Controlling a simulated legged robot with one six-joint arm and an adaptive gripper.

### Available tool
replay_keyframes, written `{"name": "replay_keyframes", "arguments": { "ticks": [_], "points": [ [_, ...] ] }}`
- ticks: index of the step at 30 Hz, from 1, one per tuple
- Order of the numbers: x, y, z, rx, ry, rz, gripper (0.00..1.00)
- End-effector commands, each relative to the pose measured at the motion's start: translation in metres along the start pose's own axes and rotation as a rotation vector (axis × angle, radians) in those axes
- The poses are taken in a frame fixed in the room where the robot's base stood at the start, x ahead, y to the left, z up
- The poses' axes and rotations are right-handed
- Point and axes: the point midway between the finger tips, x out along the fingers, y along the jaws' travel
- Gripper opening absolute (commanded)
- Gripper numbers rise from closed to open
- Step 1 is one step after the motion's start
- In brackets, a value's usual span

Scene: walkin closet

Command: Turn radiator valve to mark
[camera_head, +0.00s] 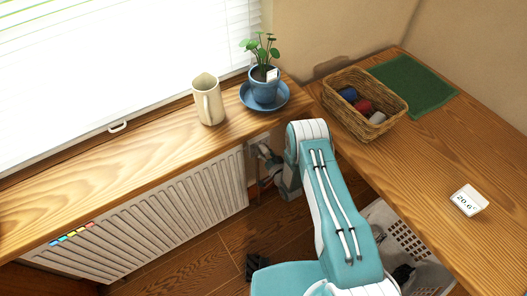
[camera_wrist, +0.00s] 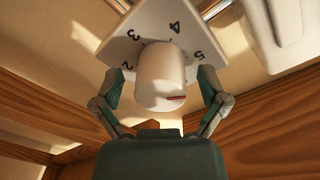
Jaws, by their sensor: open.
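The radiator valve is a white rounded knob (camera_wrist: 162,82) in the wrist view, with a short red line on its lower right side. Behind it is a white dial plate (camera_wrist: 120,42) with the numbers 2, 3, 4 and 5 around the knob. My gripper (camera_wrist: 159,84) is open, with one finger on each side of the knob. A gap shows on the left; I cannot tell whether the right finger touches. In the head view my arm reaches down beside the right end of the white radiator (camera_head: 150,225), and the knob cannot be made out there.
A wooden sill (camera_head: 130,180) above the radiator holds a cream jug (camera_head: 209,103) and a plant in a blue pot (camera_head: 264,88) on a saucer. The wooden counter at right holds a wicker basket (camera_head: 378,128), a green mat (camera_head: 415,82) and a display (camera_head: 469,200). A white crate (camera_head: 385,222) stands below.

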Motion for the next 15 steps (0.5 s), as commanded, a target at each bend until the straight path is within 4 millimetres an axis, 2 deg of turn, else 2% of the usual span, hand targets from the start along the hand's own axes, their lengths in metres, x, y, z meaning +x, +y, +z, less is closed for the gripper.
{"name": "replay_keyframes", "arguments": {
  "ticks": [4, 5, 6, 8, 9, 10, 15],
  "points": [
    [0.0005, -0.0006, 0.0012, -0.002, -0.001, 0.001, 0.93],
    [0.0006, -0.0007, 0.0014, -0.002, -0.001, 0.001, 0.89],
    [0.0006, -0.0008, 0.0015, -0.003, -0.001, 0.001, 0.71],
    [0.0006, -0.0008, 0.0015, -0.003, -0.002, 0.001, 0.44],
    [0.0006, -0.0008, 0.0015, -0.003, -0.002, 0.001, 0.26],
    [0.0005, -0.0007, 0.0015, -0.003, -0.002, 0.001, 0.13],
    [0.0011, -0.0002, 0.0018, -0.003, -0.003, 0.002, 0.11]
  ]
}}
